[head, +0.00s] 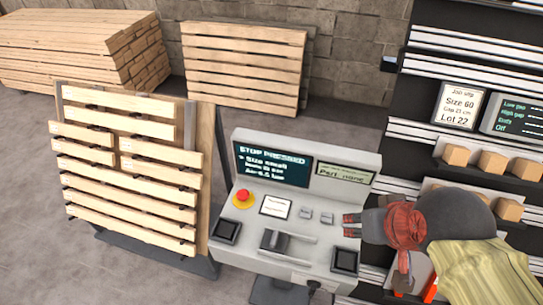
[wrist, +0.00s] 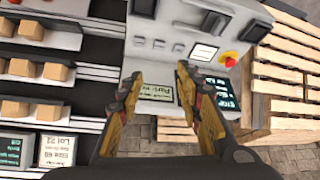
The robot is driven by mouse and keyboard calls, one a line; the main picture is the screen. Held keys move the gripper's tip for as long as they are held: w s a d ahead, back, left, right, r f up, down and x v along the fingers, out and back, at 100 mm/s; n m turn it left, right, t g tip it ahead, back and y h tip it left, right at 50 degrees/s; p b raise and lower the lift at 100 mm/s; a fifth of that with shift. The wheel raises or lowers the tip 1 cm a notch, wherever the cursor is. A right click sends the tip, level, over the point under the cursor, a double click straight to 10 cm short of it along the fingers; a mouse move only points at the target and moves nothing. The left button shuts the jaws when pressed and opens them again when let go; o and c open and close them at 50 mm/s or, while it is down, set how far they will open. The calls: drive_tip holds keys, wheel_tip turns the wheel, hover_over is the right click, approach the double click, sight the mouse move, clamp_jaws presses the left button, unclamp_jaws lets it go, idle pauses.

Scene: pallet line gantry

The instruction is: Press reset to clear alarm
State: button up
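The grey control console (head: 300,245) stands in the middle of the head view. Its dark screen (head: 271,163) reads "STOP PRESSED". A red mushroom button on a yellow base (head: 243,198) sits at the panel's left, and also shows in the wrist view (wrist: 230,59). A row of small grey buttons (head: 306,213) lies right of a white label; three show in the wrist view (wrist: 158,43). I cannot read which is reset. My gripper (head: 350,225) hovers at the panel's right side, beside the row. In the wrist view (wrist: 160,72) its fingers are apart and empty.
Two black square buttons (head: 228,230) (head: 345,260) and a lever (head: 273,241) occupy the panel's front. A small display (head: 343,174) stands above. A slatted pallet (head: 130,160) is at left. Shelving with wooden blocks (head: 491,162) is at right, close to my arm.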

clamp_jaws()
idle(1.5)
